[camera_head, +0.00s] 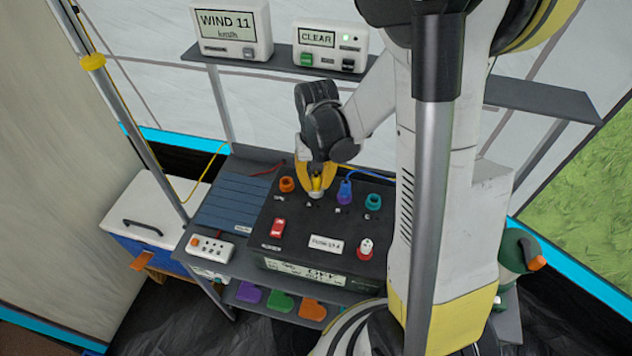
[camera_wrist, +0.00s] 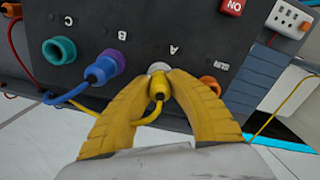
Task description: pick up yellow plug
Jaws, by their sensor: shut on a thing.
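The yellow plug (camera_wrist: 157,88) is between the two yellow fingers of my gripper (camera_wrist: 163,78) in the wrist view. My gripper is shut on it. The plug sits at the pale socket (camera_wrist: 159,67) marked A on the dark panel box (camera_head: 299,228), and I cannot tell whether it is seated in it. A yellow cable (camera_wrist: 152,115) trails from the plug. In the head view my gripper (camera_head: 318,190) points down over the box's back part, and the yellow plug (camera_head: 316,184) shows only partly between the fingers.
A blue plug (camera_wrist: 104,66) with a blue cable is in socket B, close beside my fingers. A teal socket (camera_wrist: 59,50) is at C, and an orange socket (camera_head: 287,184) is on the other side. A shelf (camera_head: 270,56) with two displays is behind my arm.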

